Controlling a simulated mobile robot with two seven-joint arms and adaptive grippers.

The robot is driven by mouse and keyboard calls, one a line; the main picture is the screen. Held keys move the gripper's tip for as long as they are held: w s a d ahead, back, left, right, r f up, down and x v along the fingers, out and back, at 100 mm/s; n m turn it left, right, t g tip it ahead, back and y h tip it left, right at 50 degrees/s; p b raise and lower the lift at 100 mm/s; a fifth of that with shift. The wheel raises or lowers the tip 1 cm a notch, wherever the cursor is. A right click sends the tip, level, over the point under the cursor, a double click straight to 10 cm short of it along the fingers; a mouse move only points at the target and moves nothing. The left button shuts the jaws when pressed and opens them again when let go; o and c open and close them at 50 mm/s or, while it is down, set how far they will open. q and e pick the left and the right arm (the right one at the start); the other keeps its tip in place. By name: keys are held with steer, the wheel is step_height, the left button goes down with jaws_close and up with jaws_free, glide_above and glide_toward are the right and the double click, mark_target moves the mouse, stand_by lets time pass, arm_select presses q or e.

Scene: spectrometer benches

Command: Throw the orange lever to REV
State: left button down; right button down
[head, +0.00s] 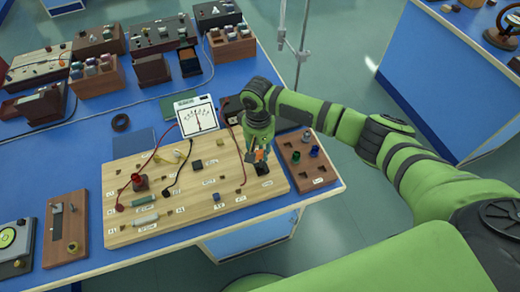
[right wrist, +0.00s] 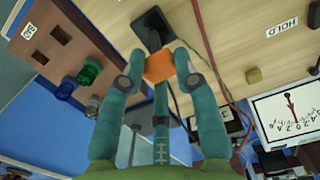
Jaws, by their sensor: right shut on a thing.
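The orange lever (head: 259,155) stands at the right end of the light wooden board (head: 160,222). Its orange knob (right wrist: 159,68) sits between the fingertips of my right gripper (right wrist: 161,62), which is shut on it. The lever's black base (right wrist: 153,28) shows just beyond the knob in the right wrist view. In the head view my right gripper (head: 258,152) comes down from above and partly hides the lever. My left gripper is not in view.
A brown block (head: 306,160) with green and blue knobs stands close to the right of the lever. A white-faced meter (head: 197,117) stands behind the board, and red and black wires cross the board. Wooden and black boxes fill the back of the blue bench.

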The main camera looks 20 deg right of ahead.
steer(key=shift+w+f+g, duration=0.15)
steer(key=shift+w+g, duration=0.2)
steer(key=shift+g, duration=0.25)
steer(key=c, duration=0.9)
jaws_free()
steer(key=shift+r, duration=0.25)
steer(key=r, duration=0.3)
steer(key=w+r, duration=0.1)
steer(key=r, duration=0.3)
steer(key=w+r, duration=0.1)
steer(key=r, duration=0.3)
steer(key=shift+r, duration=0.15)
